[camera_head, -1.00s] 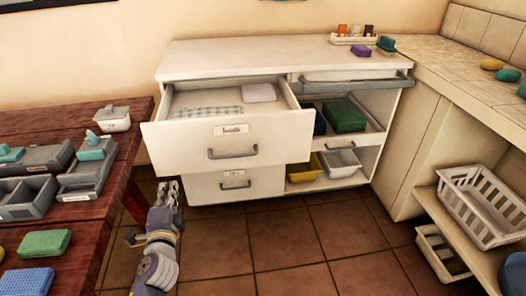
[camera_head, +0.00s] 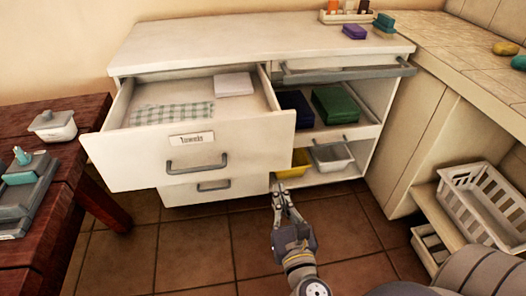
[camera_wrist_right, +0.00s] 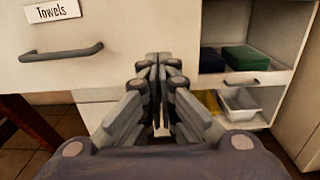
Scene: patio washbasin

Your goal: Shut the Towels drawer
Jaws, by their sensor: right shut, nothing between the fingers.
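The Towels drawer (camera_head: 205,159) is the upper left drawer of the white cabinet and stands pulled far out. Its label and grey handle (camera_head: 197,163) face me; they also show at the upper left of the right wrist view (camera_wrist_right: 60,52). A checked towel (camera_head: 172,114) and a pale folded towel (camera_head: 234,84) lie inside. My right gripper (camera_head: 279,190) is shut and empty, in front of the cabinet, below and right of the drawer front's right end in the head view. In the wrist view its fingers (camera_wrist_right: 158,62) point toward the cabinet, right of the handle. My left gripper is out of view.
Below is another drawer (camera_head: 215,188) with a handle. To the right are open shelves with a green box (camera_head: 336,105), a yellow bin (camera_head: 293,165) and a white bin (camera_head: 331,157). A red-brown table (camera_head: 62,182) stands left, a tiled counter (camera_head: 478,78) right.

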